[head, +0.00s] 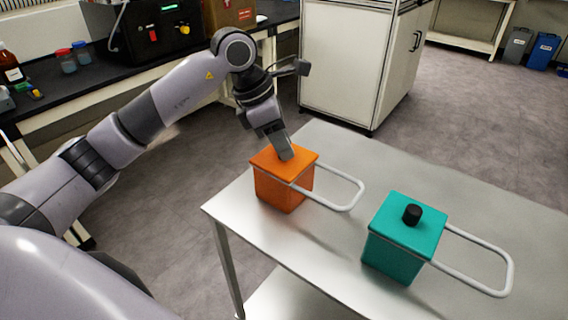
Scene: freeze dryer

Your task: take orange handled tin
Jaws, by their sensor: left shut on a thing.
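The orange tin (283,188) is a box with an orange lid and a pale loop handle (352,199) sticking out to the right. It is at the left end of the metal table (330,238). My left gripper (286,154) comes down from above and is shut on the top of the orange tin, hiding whatever knob is there. I cannot tell whether the tin rests on the table or is slightly above it. My right gripper is not in view.
A teal tin (392,253) with a black knob and a pale loop handle stands on the same table, to the right and nearer. A white cabinet (345,60) stands behind the table. A dark bench (75,85) with bottles and a black device runs along the back left.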

